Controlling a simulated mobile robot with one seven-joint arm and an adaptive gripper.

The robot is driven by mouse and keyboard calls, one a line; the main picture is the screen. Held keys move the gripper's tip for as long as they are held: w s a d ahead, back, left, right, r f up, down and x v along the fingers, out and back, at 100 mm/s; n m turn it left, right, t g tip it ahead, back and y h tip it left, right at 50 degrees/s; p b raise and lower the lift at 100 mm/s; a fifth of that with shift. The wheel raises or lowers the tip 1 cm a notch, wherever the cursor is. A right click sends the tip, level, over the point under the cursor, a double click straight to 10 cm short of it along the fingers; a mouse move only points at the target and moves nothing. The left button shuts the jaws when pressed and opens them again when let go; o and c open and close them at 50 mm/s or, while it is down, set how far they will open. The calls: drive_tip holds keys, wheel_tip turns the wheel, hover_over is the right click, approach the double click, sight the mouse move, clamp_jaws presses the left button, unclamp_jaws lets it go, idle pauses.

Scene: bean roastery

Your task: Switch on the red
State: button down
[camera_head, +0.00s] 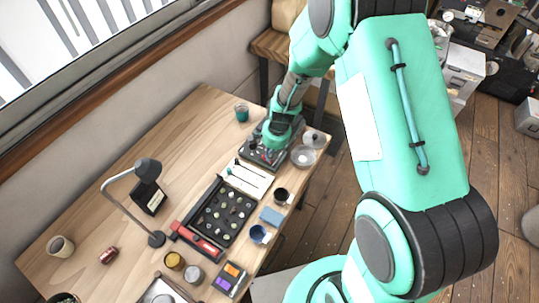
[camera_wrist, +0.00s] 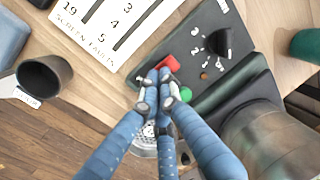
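A red switch (camera_wrist: 168,63) sits on a black control panel (camera_wrist: 205,15) in the wrist view. It is partly hidden behind my fingertips, and another bit of red shows just left of them. My gripper (camera_wrist: 165,88) has its blue fingers drawn together, with the tips over or against the red; whether they touch cannot be told. A black knob (camera_wrist: 218,42) with numbers around it, a small orange dot (camera_wrist: 204,76) and a green button (camera_wrist: 186,95) are on the same panel. In the head view my gripper (camera_head: 268,153) is down at the panel, hiding most of it.
A white slotted board (camera_head: 246,178) lies next to the panel. A dark cup (camera_head: 281,196), a metal dish (camera_head: 303,156) and a green cup (camera_head: 242,112) stand near. A black tray (camera_head: 222,212) and a lamp (camera_head: 147,170) are farther along the wooden table (camera_head: 185,135).

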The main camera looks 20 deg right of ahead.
wheel_tip(320, 180, up, 14)
drive_tip(key=s+d+p, duration=0.1)
drive_tip(key=p, duration=0.4)
drive_tip(key=shift+s+d, duration=0.35)
drive_tip(key=shift+d, duration=0.05)
drive_tip(key=shift+f, duration=0.1)
drive_tip(key=shift+w+a+r+b, duration=0.35)
drive_tip(key=shift+w+a+b, duration=0.15)
drive_tip(key=shift+b, duration=0.25)
drive_tip(key=shift+f, duration=0.1)
drive_tip(key=b, duration=0.3)
approach(272, 160)
drive_tip(key=a+f, duration=0.1)
drive_tip(key=w+f, duration=0.1)
drive_tip(key=f, duration=0.1)
drive_tip(key=w+a+f, duration=0.1)
drive_tip(key=f, duration=0.1)
drive_tip(key=shift+w+a, duration=0.25)
drive_tip(key=shift+a, duration=0.1)
drive_tip(key=shift+w+a+f+b, duration=0.1)
drive_tip(key=shift+f+b, duration=0.3)
drive_tip(key=shift+f, duration=0.25)
